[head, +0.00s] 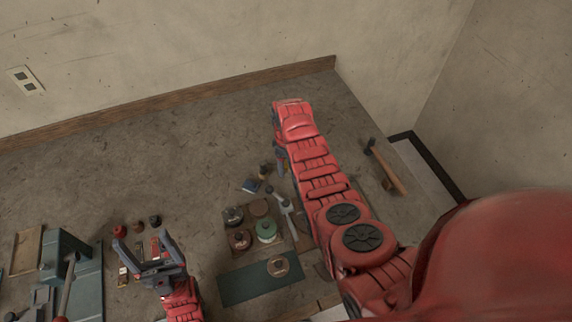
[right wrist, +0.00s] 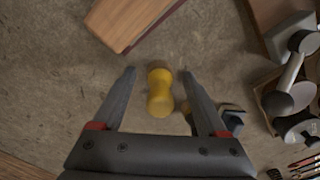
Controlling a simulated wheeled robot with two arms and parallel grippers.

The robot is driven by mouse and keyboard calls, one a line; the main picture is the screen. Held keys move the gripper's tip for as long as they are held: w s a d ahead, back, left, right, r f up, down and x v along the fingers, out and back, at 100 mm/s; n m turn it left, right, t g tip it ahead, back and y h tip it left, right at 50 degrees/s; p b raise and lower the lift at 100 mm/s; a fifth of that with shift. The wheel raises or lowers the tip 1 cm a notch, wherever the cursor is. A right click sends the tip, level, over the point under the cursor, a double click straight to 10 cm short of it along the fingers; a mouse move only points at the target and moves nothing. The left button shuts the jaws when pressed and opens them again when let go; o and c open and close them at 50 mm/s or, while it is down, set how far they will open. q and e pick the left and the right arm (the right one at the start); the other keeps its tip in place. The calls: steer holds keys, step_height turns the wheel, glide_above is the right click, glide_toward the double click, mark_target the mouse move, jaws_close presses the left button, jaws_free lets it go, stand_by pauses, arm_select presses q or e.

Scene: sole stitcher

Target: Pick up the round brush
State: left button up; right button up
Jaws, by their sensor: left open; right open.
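A yellow, rounded thing with a narrow waist (right wrist: 160,92) lies on the worktop in the right wrist view. It may be the round brush, but I see no clear bristles. My right gripper (right wrist: 159,75) is open, with one finger to each side of it in the picture; I see no contact. In the head view my right arm hides most of that gripper and the spot below it. My left gripper (head: 141,240) is open and empty, over the front left of the worktop near small colored items.
A wooden block (right wrist: 130,20) lies beyond the yellow thing. A hammer (head: 388,168) lies right of my right arm. A tray with round tins (head: 266,231) and a green mat (head: 245,285) lie in front. A teal machine (head: 66,250) stands at left. The back worktop is clear.

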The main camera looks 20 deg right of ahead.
jaws_close()
steer(key=shift+r, duration=0.2)
steer(key=shift+r, duration=0.25)
step_height(320, 180, up, 8)
steer(key=p, duration=0.3)
steer(key=shift+r, duration=0.6)
